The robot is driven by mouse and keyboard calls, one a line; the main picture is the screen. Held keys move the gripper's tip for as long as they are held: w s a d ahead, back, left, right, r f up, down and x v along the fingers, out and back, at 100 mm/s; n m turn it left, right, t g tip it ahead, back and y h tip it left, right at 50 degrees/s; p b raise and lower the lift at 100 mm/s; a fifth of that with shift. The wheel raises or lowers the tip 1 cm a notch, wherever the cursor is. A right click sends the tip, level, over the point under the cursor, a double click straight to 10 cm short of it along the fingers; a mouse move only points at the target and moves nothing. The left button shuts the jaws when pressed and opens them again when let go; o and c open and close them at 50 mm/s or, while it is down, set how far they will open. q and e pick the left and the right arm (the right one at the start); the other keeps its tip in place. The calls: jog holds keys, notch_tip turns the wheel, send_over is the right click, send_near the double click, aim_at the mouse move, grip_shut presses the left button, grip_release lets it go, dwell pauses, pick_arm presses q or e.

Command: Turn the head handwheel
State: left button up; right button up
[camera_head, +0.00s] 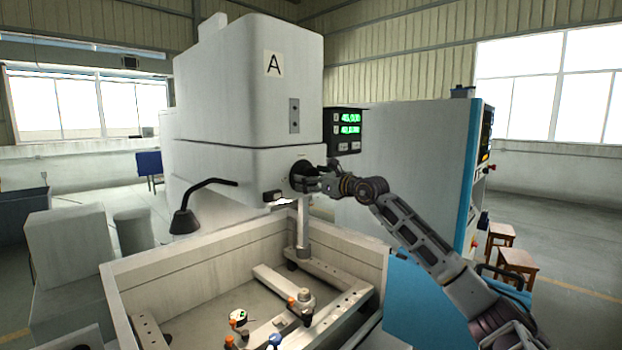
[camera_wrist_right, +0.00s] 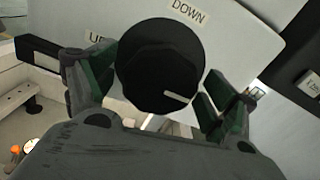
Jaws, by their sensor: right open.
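The head handwheel is a round black knob (camera_wrist_right: 160,62) on the white machine head (camera_head: 235,170). A white mark on its face points to the lower right in the right wrist view. Labels reading "UP" and "DOWN" sit on the panel behind it, "UP" partly hidden. My right gripper (camera_wrist_right: 155,92) is open, with one finger on each side of the knob; I cannot tell whether either finger touches it. In the head view the right gripper (camera_head: 315,182) is at the dark knob (camera_head: 298,175), covering part of it. My left gripper is not in view.
Below the head is an open work tank (camera_head: 190,260) with clamping bars and small fixtures inside. A black lamp (camera_head: 185,221) stands left of the head. A readout with green digits (camera_head: 346,130) is right of it. A tall blue-edged cabinet (camera_head: 471,180) stands behind my right arm.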

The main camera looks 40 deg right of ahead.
jog(key=c, duration=1)
jog(key=shift+m, duration=0.4)
jog(key=m+b, duration=0.1)
jog(key=m, duration=0.2)
jog(key=shift+b, duration=0.4)
jog(key=m+b, duration=0.1)
jog(key=m, duration=0.3)
jog(key=shift+m, duration=0.4)
jog(key=m+b, duration=0.1)
jog(key=m, duration=0.4)
jog(key=shift+m, duration=0.3)
jog(key=m, duration=0.5)
jog(key=shift+m+p, duration=0.3)
